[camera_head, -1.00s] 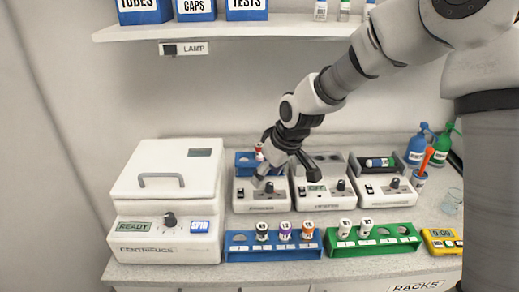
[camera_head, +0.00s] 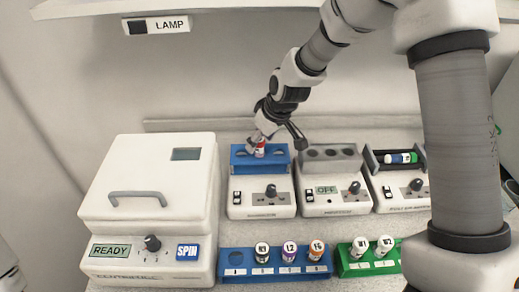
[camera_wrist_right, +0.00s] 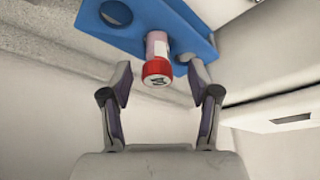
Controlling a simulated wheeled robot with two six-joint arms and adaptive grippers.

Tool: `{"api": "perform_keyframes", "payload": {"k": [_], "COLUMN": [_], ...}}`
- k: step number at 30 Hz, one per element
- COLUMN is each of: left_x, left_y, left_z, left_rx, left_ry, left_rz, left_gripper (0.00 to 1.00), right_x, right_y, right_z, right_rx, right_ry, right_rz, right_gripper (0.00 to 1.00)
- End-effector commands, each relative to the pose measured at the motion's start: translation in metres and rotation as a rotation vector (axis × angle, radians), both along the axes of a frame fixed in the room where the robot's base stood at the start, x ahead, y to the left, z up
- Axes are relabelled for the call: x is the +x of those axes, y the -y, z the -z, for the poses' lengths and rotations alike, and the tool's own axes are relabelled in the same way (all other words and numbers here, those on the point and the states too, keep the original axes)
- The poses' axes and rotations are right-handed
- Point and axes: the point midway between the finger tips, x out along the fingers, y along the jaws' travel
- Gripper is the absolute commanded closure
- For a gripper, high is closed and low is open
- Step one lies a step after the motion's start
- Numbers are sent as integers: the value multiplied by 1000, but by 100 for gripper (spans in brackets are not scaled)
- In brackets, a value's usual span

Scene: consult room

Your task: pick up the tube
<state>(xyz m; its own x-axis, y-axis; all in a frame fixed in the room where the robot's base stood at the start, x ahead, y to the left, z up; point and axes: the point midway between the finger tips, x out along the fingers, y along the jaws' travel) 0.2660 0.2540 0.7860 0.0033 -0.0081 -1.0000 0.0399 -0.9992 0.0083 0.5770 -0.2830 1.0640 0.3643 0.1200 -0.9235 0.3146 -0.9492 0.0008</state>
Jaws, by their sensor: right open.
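A tube with a red cap (camera_head: 260,148) stands in the blue rack (camera_head: 279,158) on top of the leftmost small device. My right gripper (camera_head: 276,141) is open at this rack, its fingers pointing toward the tube. In the right wrist view the tube's red cap (camera_wrist_right: 157,68) lies between the tips of the open right gripper (camera_wrist_right: 163,82), with a gap on both sides. The tube's lower end is hidden in the blue rack (camera_wrist_right: 190,35). My left gripper is not in view.
A white centrifuge (camera_head: 150,190) stands at left. A heater reading OFF (camera_head: 330,200) and a device holding a lying tube (camera_head: 400,158) stand to the right. In front, a blue rack (camera_head: 235,262) and a green rack (camera_head: 385,268) hold capped tubes. A shelf (camera_head: 80,8) hangs above.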

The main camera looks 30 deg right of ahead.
Motion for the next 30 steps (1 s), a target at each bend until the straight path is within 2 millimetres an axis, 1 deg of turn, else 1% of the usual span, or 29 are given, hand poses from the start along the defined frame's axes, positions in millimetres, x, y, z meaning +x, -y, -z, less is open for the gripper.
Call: {"api": "perform_keyframes", "payload": {"k": [1,3,9,11,12,14,25,28,30], "left_x": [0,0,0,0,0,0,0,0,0], "left_y": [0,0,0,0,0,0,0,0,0], "left_z": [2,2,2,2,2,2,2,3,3], "left_rx": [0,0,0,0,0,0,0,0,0], "left_ry": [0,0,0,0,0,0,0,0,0], "left_rz": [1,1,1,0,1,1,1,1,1], "left_gripper": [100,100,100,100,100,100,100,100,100], "right_x": [3,5,6,6,6,6,6,6,6], "right_y": [-1,-2,-2,-2,-2,-2,-2,-2,-2], "right_z": [9,14,14,14,14,14,14,8,1], "right_rx": [-1,-1,-1,-1,-1,-1,0,0,0], "right_ry": [0,1,2,2,2,2,1,3,4], "right_rz": [0,-1,-1,-1,-1,-1,-1,-1,-1], "right_gripper": [39,39,39,60,74,94,94,94,94]}}
